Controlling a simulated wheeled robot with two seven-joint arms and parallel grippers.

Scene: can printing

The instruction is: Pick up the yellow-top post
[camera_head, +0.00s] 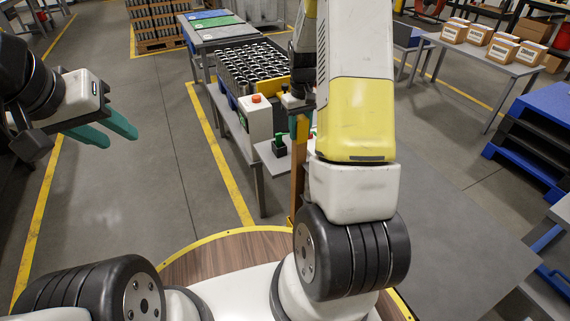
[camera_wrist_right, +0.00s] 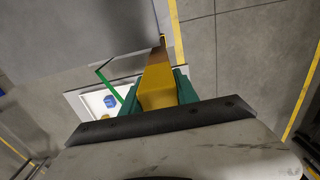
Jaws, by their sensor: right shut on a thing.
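The yellow-top post (camera_wrist_right: 158,92) is between the teal fingers of my right gripper (camera_wrist_right: 158,88) in the right wrist view, yellow at the near end and brown further along. My right gripper is shut on it. In the head view the orange-brown post (camera_head: 298,172) hangs upright below my right gripper (camera_head: 300,126), beside the table, partly behind my right arm. I cannot tell whether its lower end touches anything. My left gripper (camera_head: 119,137) is open and empty over the floor at the left.
A grey table (camera_head: 450,230) lies right of my arm. Cartons (camera_head: 502,48) and blue pallets (camera_head: 530,140) stand further right. Floor at the left is clear.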

